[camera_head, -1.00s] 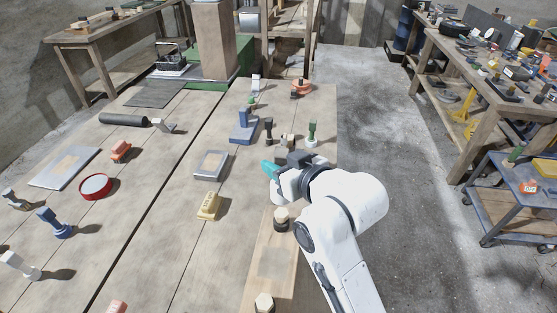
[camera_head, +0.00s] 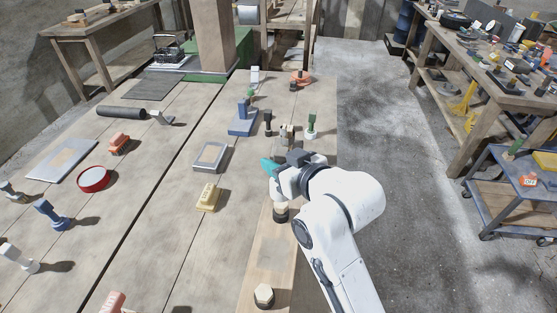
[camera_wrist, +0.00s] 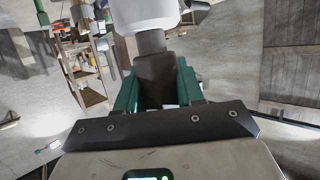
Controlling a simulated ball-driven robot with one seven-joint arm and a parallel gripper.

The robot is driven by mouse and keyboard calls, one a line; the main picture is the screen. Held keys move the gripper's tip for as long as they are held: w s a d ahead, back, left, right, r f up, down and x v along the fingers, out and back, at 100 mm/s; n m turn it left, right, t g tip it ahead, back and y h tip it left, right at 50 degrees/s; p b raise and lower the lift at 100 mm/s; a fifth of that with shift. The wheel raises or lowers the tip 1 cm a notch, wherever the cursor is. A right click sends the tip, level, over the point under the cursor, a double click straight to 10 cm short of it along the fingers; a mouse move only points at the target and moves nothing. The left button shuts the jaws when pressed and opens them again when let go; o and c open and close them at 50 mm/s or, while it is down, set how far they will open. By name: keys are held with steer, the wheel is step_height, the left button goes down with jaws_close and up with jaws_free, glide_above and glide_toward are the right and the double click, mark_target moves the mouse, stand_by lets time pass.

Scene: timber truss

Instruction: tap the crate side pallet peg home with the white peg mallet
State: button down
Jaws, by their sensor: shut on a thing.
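My gripper (camera_head: 270,167), with teal fingers, is shut on the dark handle of the white peg mallet. In the wrist view the mallet's white head (camera_wrist: 145,14) stands out beyond the gripper (camera_wrist: 157,88) on a grey neck. In the head view I cannot make out the mallet clearly. A pale timber board (camera_head: 255,228) lies at the table's right edge. One dark-and-cream peg (camera_head: 281,212) stands on it, just below my gripper and partly overlapped by my arm. Another peg with a cream top (camera_head: 264,294) stands at the near end. I cannot tell which is the crate side one.
A yellow block (camera_head: 208,197) and a grey tray (camera_head: 211,157) lie left of the board. A blue stand (camera_head: 243,124), a dark upright piece (camera_head: 268,122) and a green-topped piece (camera_head: 311,125) stand beyond my gripper. Bare floor (camera_head: 385,130) lies to the right.

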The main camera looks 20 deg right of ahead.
step_height(320, 180, down, 4)
steer(key=b, duration=0.3)
steer(key=shift+f, duration=0.2)
step_height(320, 180, up, 4)
steer(key=p, duration=0.4)
steer(key=shift+f, duration=0.1)
steer(key=shift+f, duration=0.15)
step_height(320, 180, down, 4)
steer(key=b, duration=0.3)
